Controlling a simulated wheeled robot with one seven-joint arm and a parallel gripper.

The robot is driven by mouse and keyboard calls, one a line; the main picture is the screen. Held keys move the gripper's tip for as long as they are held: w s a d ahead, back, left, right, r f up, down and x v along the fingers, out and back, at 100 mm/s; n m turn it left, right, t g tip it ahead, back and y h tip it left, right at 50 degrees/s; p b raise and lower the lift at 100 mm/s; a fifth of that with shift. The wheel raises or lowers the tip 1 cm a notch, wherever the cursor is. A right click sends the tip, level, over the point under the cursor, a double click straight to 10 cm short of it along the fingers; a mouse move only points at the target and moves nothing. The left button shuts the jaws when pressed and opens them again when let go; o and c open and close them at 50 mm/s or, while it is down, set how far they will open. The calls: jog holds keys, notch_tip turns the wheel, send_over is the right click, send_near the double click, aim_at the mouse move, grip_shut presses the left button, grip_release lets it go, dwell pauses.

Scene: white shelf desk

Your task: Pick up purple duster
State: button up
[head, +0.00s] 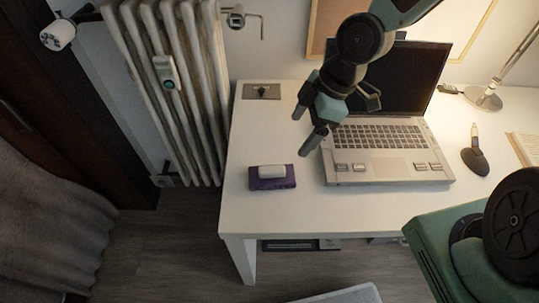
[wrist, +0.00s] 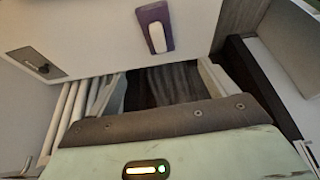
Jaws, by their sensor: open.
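The purple duster (head: 259,182) lies flat on the white desk near its front left corner, with a white oblong piece on top. It also shows in the wrist view (wrist: 146,15) at the top, beyond my gripper. My gripper (head: 308,130) is open and empty. It hangs above the desk, to the upper right of the duster and apart from it, beside the laptop's left edge. In the wrist view its two fingers (wrist: 162,85) are spread wide with nothing between them.
An open laptop (head: 388,165) stands right of the duster. A small grey plate (head: 262,91) is at the desk's back left. A radiator (head: 175,90) stands left of the desk. A pen holder (head: 475,160) and lamp (head: 484,98) are further right. The desk (head: 240,140) around the duster is clear.

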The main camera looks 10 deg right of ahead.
aim_at(274, 169)
jog(key=b+x, duration=0.3)
jog(key=x, duration=0.8)
jog(key=shift+w+a+f+b, duration=0.15)
jog(key=shift+f+b, duration=0.1)
jog(key=shift+b, duration=0.15)
jog(key=shift+b+x, duration=0.3)
jog(key=shift+x, duration=2.6)
jog(key=c, duration=1.1)
